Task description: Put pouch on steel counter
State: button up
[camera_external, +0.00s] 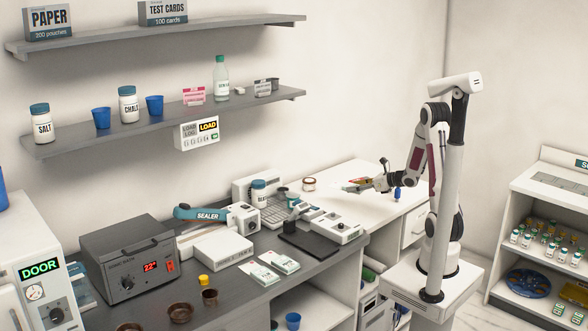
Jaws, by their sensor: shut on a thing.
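The steel counter (234,296) is the dark grey worktop running along the wall at the left and centre. My gripper (354,186) is over the white worktop to the right of it, pointing left. It is shut on a small flat item with orange and greenish colour, which I take to be the pouch (359,181); the fingers partly hide it and its print is too small to read. It appears to be held above the worktop, apart from the steel counter.
The steel counter carries a grey heater box (130,258), a sealer (205,217), white packets (285,262), brown bowls (180,312) and a yellow cup (204,280). A dark stand (309,243) and a white device (336,228) sit nearer the gripper. Bare grey surface shows around the packets.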

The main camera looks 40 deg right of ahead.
jog(key=shift+n+y, duration=0.3)
jog(key=shift+y, duration=0.1)
jog(key=a, duration=0.4)
jog(key=shift+s+a+f, duration=0.15)
jog(key=shift+s, duration=0.05)
jog(key=s+d+r+m+g+h, duration=0.1)
jog(key=s+d+r+m+h, duration=0.2)
jog(key=d, duration=0.5)
jog(key=s+d+r+m+g+h, duration=0.1)
jog(key=s+d+r+m+h, duration=0.3)
jog(key=d, duration=0.5)
jog(key=s+d+r+m+g+h, duration=0.1)
jog(key=s+d+r+m+h, duration=0.3)
jog(key=s+d+r+h, duration=0.1)
jog(key=shift+s+d+r+h, duration=0.3)
jog(key=shift+s+d+r, duration=0.65)
jog(key=shift+d, duration=0.7)
jog(key=shift+f, duration=0.1)
